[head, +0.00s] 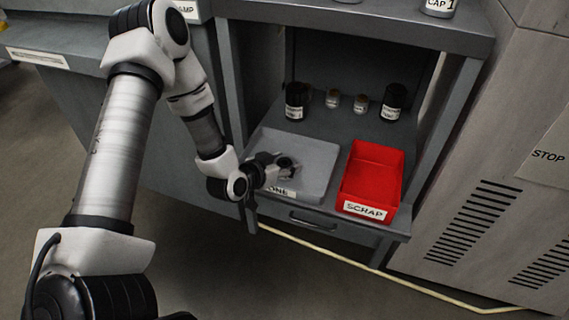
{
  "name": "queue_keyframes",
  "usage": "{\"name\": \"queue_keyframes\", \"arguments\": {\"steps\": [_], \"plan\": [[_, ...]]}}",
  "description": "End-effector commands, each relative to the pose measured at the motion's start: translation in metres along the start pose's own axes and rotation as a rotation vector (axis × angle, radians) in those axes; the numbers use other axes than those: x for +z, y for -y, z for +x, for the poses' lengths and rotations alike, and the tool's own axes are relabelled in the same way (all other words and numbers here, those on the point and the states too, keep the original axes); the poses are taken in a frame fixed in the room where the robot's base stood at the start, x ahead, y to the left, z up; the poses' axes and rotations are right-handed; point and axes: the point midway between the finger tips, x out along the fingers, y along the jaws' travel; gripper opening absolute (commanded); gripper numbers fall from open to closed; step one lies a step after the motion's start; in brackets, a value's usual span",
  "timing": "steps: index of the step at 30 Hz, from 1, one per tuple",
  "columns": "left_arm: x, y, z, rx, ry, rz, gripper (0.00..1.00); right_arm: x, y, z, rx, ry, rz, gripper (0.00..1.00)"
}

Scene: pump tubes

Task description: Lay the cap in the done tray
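The done tray (322,153) is a shallow grey tray on the lower shelf, its front label partly covered by my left gripper. My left gripper (284,172) reaches in from the left over the tray's front left part. A small dark round piece (286,162) shows at its fingers; I cannot tell whether it is the cap or part of the gripper. Whether the fingers are open or shut is too small to tell. My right gripper is not in view.
A red scrap bin (375,160) stands right of the tray. Behind are two black-capped jars (297,101) (393,101) and two small brown-topped ones (332,98) (361,103). A container labelled CAP (438,6) stands on the upper shelf. Side posts frame the opening.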

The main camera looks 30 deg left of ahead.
Motion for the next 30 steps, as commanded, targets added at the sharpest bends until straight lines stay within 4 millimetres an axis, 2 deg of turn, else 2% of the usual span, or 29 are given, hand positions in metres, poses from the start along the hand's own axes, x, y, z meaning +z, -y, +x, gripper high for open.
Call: {"name": "queue_keyframes", "arguments": {"steps": [1, 2, 14, 17, 24, 27, 30], "plan": [[0.000, 0.000, 0.000, 0.000, 0.000, 0.000, 0.75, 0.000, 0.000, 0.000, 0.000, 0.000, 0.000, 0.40], [0.000, 0.000, 0.000, 0.000, 0.000, 0.000, 0.83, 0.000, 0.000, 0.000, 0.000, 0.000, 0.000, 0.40], [-0.004, 0.000, -0.006, -0.001, 0.001, -0.002, 0.83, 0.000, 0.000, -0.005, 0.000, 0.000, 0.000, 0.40], [-0.006, 0.001, -0.023, -0.002, 0.003, -0.007, 0.83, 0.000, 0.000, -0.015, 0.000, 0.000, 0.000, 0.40], [-0.009, 0.001, -0.088, -0.003, 0.003, -0.012, 0.83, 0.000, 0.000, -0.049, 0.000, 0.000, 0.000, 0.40], [-0.007, 0.001, -0.107, -0.002, 0.002, -0.008, 0.83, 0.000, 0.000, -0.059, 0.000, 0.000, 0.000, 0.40], [-0.005, 0.001, -0.118, -0.001, 0.002, -0.005, 0.83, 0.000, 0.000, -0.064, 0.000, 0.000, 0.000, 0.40]]}}
